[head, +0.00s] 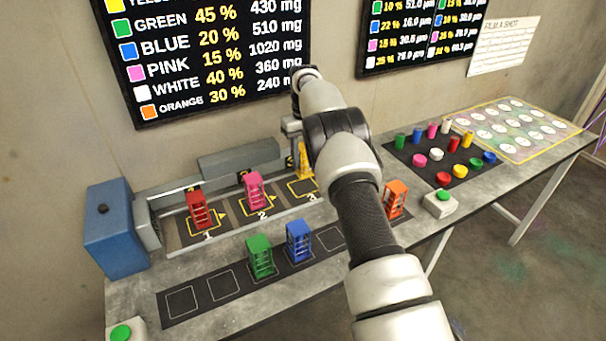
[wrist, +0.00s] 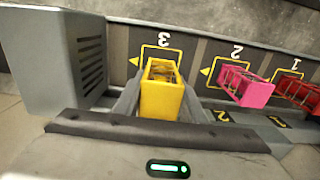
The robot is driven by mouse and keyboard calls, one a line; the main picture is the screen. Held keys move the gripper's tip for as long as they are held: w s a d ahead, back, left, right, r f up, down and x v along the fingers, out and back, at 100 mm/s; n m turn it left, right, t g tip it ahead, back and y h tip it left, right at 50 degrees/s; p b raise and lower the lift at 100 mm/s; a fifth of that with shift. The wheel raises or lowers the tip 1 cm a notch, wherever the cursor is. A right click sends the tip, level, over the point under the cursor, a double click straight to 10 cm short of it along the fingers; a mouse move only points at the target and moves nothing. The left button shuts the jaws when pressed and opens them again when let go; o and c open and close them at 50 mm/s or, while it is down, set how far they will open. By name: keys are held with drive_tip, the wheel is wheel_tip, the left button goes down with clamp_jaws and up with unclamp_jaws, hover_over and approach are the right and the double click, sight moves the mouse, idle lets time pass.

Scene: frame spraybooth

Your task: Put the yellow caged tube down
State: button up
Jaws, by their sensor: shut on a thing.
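The yellow caged tube (head: 304,161) stands upright at the far right of the booth tray, partly hidden behind my arm. In the wrist view the yellow tube (wrist: 161,99) sits between the two fingers of my gripper (wrist: 160,92), which is shut on it. The outlined square marked 3 (head: 303,188) is below the tube in the head view, and in the wrist view the square 3 (wrist: 164,54) shows around and behind the tube's far end. I cannot tell whether the tube's base touches the tray.
A pink caged tube (head: 254,192) stands on square 2 and a red one (head: 199,210) on square 1. Green (head: 260,257) and blue (head: 299,241) caged tubes stand on the front black strip. An orange one (head: 396,199) stands right of my arm. A blue box (head: 114,230) is at left.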

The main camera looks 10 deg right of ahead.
sight(304, 171)
drive_tip(key=shift+f, duration=2.75)
drive_tip(key=shift+f, duration=0.1)
drive_tip(key=shift+f, duration=0.15)
drive_tip(key=o, duration=1.2)
drive_tip(key=shift+o, duration=0.2)
drive_tip(key=shift+r, duration=0.2)
